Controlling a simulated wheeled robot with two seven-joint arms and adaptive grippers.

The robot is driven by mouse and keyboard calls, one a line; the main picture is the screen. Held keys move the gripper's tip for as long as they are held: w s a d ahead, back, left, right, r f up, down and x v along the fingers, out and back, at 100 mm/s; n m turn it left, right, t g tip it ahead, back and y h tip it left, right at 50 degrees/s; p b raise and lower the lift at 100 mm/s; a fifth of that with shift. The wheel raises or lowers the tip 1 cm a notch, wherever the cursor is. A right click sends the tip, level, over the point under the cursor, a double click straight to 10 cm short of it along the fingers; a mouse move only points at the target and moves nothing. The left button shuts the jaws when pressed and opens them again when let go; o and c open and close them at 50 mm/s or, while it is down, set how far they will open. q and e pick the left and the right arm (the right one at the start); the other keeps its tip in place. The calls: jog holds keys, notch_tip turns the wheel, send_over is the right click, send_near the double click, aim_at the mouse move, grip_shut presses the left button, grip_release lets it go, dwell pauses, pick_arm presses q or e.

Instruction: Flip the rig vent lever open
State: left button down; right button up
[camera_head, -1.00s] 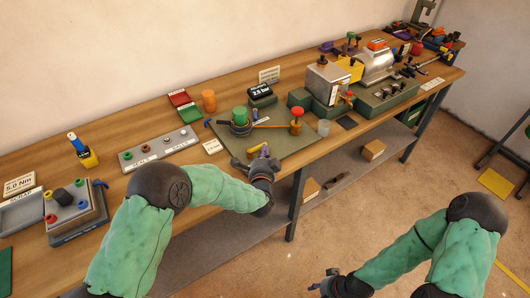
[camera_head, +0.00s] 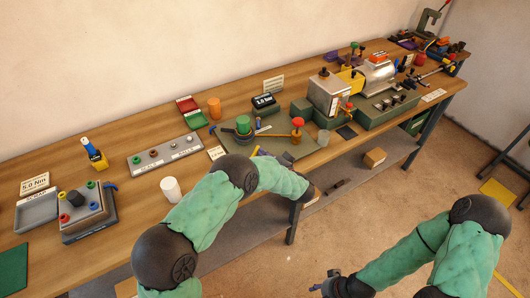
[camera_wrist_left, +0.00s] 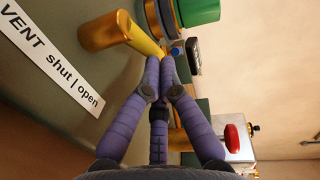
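In the head view a bit of yellow lever (camera_head: 255,151) shows at the front of the green rig plate (camera_head: 303,146), and my forearm mostly hides the left hand. My right gripper (camera_head: 328,285) is low, away from the bench; its fingers are unclear.
The rig has a green-capped pot (camera_head: 243,124) and a red knob (camera_head: 298,122). A white cup (camera_head: 171,189) stands on the bench left of my arm.

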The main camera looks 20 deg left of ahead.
pick_arm(q)
jog(key=n+g, duration=0.1)
jog(key=n+g+y+p, duration=0.1)
jog(key=shift+w+a+g+y, duration=0.3)
jog(key=shift+w+a+g, duration=0.05)
jog(key=shift+g, duration=0.05)
jog(key=shift+w+a+p, duration=0.25)
jog(key=shift+a+p, duration=0.3)
jog(key=shift+p, duration=0.55)
pick_arm(e)
jog(key=shift+r, duration=1.9)
